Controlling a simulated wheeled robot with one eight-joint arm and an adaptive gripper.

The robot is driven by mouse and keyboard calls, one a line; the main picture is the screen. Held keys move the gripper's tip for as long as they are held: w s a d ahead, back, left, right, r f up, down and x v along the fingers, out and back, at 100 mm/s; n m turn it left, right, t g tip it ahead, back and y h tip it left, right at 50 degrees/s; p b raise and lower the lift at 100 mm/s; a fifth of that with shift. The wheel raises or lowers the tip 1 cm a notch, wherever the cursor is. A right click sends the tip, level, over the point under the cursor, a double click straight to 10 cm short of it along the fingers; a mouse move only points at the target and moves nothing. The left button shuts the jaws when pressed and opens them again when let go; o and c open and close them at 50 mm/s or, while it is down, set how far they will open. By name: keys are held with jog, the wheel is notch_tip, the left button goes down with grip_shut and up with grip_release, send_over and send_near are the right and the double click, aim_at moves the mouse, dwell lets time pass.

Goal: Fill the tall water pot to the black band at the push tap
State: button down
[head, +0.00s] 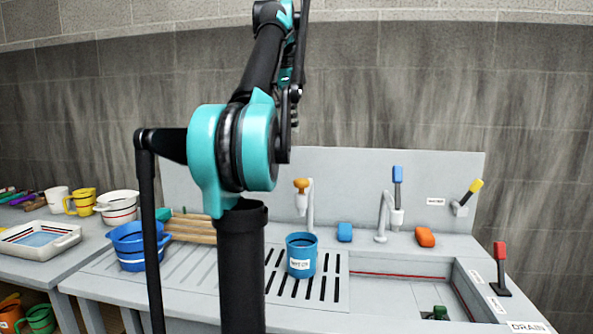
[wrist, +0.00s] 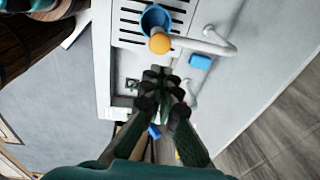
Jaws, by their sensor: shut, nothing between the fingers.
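The tall blue pot (head: 301,258) with a white label stands upright on the slotted drainboard (head: 335,290). A tap with an orange push knob (head: 301,185) rises behind it. In the wrist view the pot (wrist: 154,17) shows partly, with the orange knob (wrist: 160,43) overlapping its rim from above. My arm fills the middle of the head view.
A blue-handled tap (head: 397,176), a yellow lever (head: 474,187) and a red lever (head: 500,252) stand to the right, around the sink (head: 395,290). Blue and orange sponges (head: 425,237) lie on the ledge. A blue bowl (head: 130,258), white basin and cups stand left.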

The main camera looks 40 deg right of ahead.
aim_at(300, 179)
jog(key=shift+a+r, duration=0.1)
dwell(0.3)
jog(key=f, duration=0.4)
jog(key=d+f, duration=0.1)
jog(key=f, duration=0.4)
jog(key=d+f, duration=0.1)
jog(key=f, duration=0.4)
jog(key=shift+s, duration=0.15)
jog(key=shift+f, duration=0.85)
dwell(1.4)
dwell(2.2)
notch_tip(300, 179, up, 14)
jog(key=a, duration=0.2)
dwell(0.4)
